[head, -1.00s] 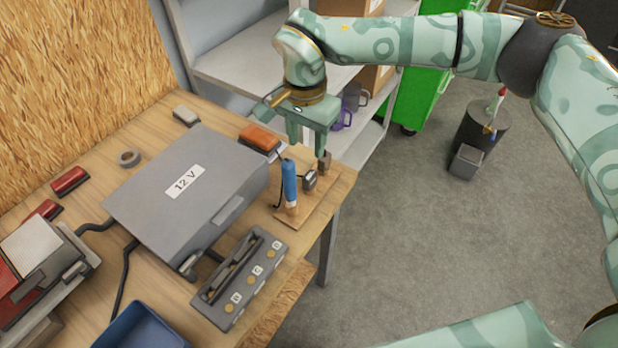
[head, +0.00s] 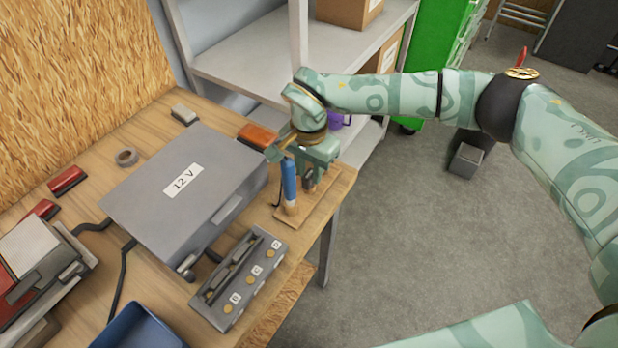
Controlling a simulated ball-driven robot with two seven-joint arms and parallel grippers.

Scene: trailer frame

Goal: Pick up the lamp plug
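My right gripper (head: 306,178) points down over a small wooden board (head: 312,213) at the table's right corner. A blue, handle-like piece (head: 289,180) stands upright on the board, with a thin black cord at its left. A small dark grey piece (head: 309,183), possibly the lamp plug, is just behind and right of it, mostly hidden by the gripper. I cannot tell which piece is the lamp plug. The fingertips are hidden among these pieces, so their opening and any contact do not show. My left gripper is out of view.
A grey box marked 12 V (head: 180,190) fills the table's middle, with an orange block (head: 257,136) behind it. A grey socket strip (head: 240,280) lies in front. A blue bin (head: 138,328) is at the near edge. Shelves (head: 245,62) stand behind the table.

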